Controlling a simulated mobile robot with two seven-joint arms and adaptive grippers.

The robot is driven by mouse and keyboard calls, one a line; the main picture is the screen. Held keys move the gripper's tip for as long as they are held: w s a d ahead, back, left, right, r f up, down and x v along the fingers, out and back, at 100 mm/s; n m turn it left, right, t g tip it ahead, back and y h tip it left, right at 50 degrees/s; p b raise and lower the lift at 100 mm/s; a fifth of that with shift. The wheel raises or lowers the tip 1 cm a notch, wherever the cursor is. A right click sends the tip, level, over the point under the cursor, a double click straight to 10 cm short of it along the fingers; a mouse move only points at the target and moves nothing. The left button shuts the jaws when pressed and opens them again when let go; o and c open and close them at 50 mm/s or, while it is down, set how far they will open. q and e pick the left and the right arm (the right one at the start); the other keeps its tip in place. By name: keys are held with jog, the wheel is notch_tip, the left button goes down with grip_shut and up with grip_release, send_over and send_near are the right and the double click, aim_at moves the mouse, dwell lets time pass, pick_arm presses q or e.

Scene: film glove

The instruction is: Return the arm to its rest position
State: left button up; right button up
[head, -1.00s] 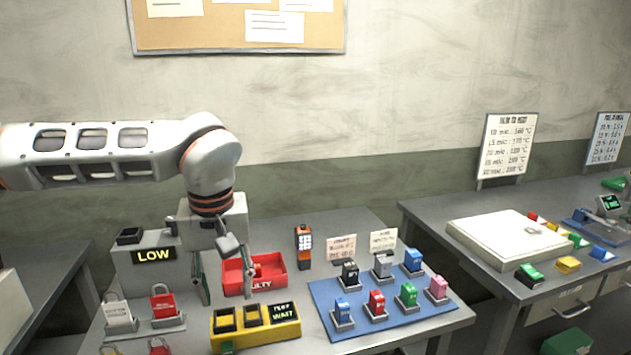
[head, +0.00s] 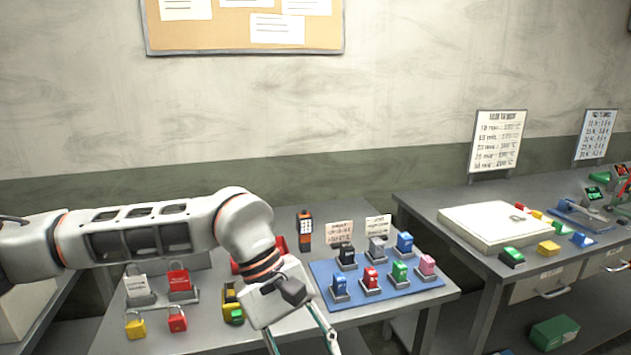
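My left arm comes in from the left, and its gripper (head: 300,345) hangs low over the front of the middle table. The two fingers are spread apart with nothing visible between them, though their tips run close to the bottom edge. My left wrist hides much of the red bin and the yellow block (head: 229,297), on which a green piece (head: 236,314) shows. My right gripper does not show.
A blue mat (head: 425,285) with several coloured padlock-like items lies right of the gripper. Several padlocks (head: 178,280) stand at the left. An orange handheld meter (head: 304,228) stands behind. A second table (head: 450,205) is at the right.

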pick_arm(q)
jog(key=s+d+r+n+g+h, duration=0.25)
jog(key=s+d+h, duration=0.2)
jog(key=d, duration=0.25)
jog(key=s+d+r+n+g+h, duration=0.2)
jog(key=s+d+n+h, duration=0.2)
jog(key=s+d, duration=0.15)
jog(key=w+d+r+n+t+h, duration=0.2)
jog(key=w+r+n+h, duration=0.1)
jog(key=r+n+h, duration=0.4)
jog(key=w+a+f+n+t, duration=0.4)
jog(key=w+n+t, duration=0.3)
jog(key=n, duration=0.5)
jog(key=w+a+f+n+t, duration=0.4)
jog(key=w+n+t, duration=0.1)
jog(key=n+t, duration=0.6)
jog(key=w+a+f+n+t+y, duration=0.35)
jog(key=a+f+n+y, duration=0.55)
jog(key=f+n, duration=0.35)
jog(key=s+a+f+n+g+y, duration=0.2)
jog(key=s+a+f+n+y, duration=0.2)
jog(key=f, duration=0.9)
jog(key=s+a+f+n+g+y, duration=0.3)
jog(key=s+a+f+n+y, duration=0.1)
jog(key=s+a+f+n, duration=0.6)
jog(key=s+a+f, duration=0.3)
jog(key=shift+a+f+y, duration=0.2)
jog(key=shift+f+y, duration=0.15)
jog(key=shift+f, duration=0.05)
